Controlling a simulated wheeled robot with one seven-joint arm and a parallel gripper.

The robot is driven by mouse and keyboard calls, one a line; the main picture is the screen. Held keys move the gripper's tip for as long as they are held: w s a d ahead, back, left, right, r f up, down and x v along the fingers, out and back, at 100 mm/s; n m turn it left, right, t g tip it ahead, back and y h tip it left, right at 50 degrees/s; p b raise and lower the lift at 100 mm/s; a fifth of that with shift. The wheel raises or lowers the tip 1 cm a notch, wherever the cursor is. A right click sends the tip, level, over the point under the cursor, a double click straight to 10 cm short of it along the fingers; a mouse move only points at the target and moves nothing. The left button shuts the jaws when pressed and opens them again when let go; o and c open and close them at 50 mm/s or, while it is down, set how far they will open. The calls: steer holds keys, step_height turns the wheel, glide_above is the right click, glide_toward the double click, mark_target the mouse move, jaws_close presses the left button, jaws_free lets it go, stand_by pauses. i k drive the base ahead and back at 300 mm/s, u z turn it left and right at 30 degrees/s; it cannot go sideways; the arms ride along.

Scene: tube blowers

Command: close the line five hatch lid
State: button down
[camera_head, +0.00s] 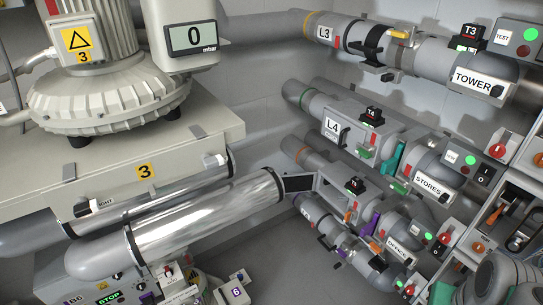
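The third line down, below L4, has an orange ring (299,154) and runs down to the right under a small black box with a red tag (355,186). I take it for line five; its label is too small to read surely. A dark panel with a light frame (298,184) stands out at the left of this line, by the end of the shiny tube. It looks like a hatch lid standing open, but I cannot tell surely. The hatch opening itself does not show clearly. My gripper is not in view.
Line L4 (333,125) and line L3 (325,32) run above. A blower (110,90) on a beige housing (60,190) fills the left. The shiny tube (205,215) crosses low centre. Switch boxes (497,150) crowd the right. Some bare floor (265,260) shows low centre.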

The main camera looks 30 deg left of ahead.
mark_target(307, 182)
steer(key=u, duration=0.75)
steer(key=i, duration=1.55)
steer(key=u, duration=0.75)
